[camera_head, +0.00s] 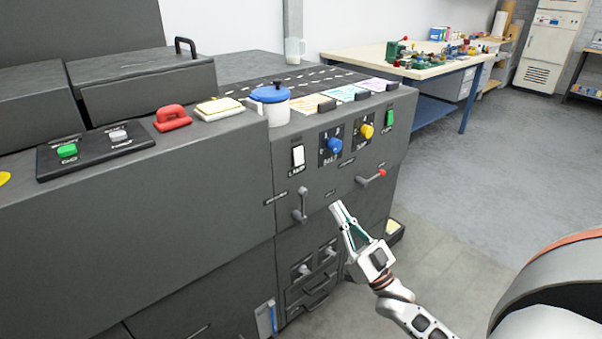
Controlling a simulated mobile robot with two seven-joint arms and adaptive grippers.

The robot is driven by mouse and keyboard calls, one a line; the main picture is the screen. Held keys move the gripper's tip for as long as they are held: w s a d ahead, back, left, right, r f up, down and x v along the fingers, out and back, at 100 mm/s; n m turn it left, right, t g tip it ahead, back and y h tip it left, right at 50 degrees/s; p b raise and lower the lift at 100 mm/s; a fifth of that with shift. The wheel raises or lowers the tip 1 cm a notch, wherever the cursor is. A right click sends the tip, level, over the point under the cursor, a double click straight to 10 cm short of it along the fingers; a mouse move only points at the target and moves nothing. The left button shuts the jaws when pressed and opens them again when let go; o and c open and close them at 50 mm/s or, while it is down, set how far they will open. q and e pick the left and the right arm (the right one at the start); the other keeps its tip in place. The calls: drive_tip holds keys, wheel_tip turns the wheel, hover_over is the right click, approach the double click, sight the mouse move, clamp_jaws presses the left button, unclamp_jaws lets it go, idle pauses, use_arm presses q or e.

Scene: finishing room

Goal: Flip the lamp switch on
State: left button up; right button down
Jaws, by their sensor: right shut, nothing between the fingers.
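The lamp switch (298,156) is a white rocker on a dark plate on the front of the grey machine (240,190), with a label below it that seems to read LAMP. I cannot tell which way the rocker is tipped. My right gripper (336,206) is shut and empty. It is in front of the machine, below and to the right of the switch, near a grey lever handle (301,207), and appears apart from both. My left gripper is not in view.
Right of the switch are a blue knob (334,145), a yellow knob (366,131), a green switch (390,117) and a red-tipped lever (372,178). A white pot with a blue lid (270,94) stands above. Open floor (480,190) lies to the right.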

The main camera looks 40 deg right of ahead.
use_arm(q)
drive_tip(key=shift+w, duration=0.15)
use_arm(e)
drive_tip(key=shift+r, duration=0.1)
approach(300, 159)
wheel_tip(300, 159, up, 5)
drive_tip(key=w, duration=0.1)
drive_tip(key=w+f, duration=0.1)
drive_tip(key=w, duration=0.1)
drive_tip(key=shift+w+a+f, duration=0.2)
drive_tip(key=shift+w+f, duration=0.05)
drive_tip(key=shift+w, duration=0.45)
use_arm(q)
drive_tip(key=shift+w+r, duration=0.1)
use_arm(e)
drive_tip(key=shift+r, duration=0.1)
